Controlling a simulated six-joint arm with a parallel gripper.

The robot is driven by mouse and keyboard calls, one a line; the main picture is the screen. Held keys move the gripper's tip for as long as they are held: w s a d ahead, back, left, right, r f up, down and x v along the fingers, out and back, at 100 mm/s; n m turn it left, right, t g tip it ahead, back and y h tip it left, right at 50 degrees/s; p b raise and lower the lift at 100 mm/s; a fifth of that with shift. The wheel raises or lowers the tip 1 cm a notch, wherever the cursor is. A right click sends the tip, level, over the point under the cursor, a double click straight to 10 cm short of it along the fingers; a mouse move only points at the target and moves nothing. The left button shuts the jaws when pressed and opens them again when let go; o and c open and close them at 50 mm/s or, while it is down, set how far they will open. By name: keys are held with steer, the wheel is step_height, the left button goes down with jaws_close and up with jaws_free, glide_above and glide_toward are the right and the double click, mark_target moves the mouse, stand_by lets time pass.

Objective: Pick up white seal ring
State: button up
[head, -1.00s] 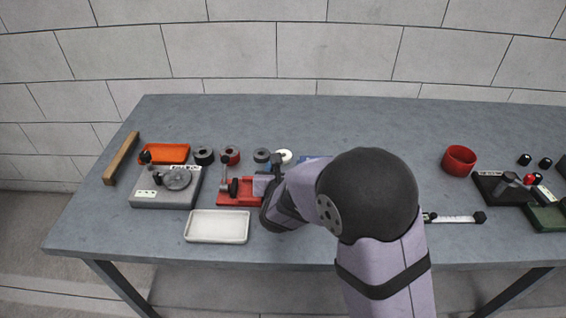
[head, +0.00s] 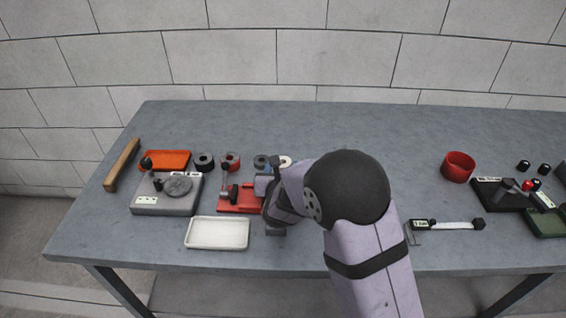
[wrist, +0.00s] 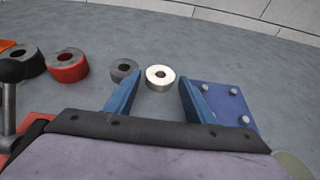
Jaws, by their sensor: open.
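The white seal ring (wrist: 160,77) lies flat on the table, ahead of and between the two blue fingers of my gripper (wrist: 158,98) in the wrist view. The fingers are open and empty. In the head view the white ring (head: 285,161) shows just beyond my wrist. The gripper tips are mostly hidden behind my arm there. A smaller grey ring (wrist: 124,70) lies just left of the white ring, close to the left finger.
A red ring (wrist: 67,65) and a dark ring (wrist: 26,62) lie further left. A blue plate with bolts (wrist: 222,102) is by the right finger. A red fixture (head: 238,198) and white tray (head: 218,233) stand left of my arm. The table behind the rings is clear.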

mark_target(283, 164)
steer(key=shift+x, duration=1.45)
steer(key=shift+c, duration=0.7)
steer(key=c, duration=0.7)
steer(key=shift+r, duration=0.1)
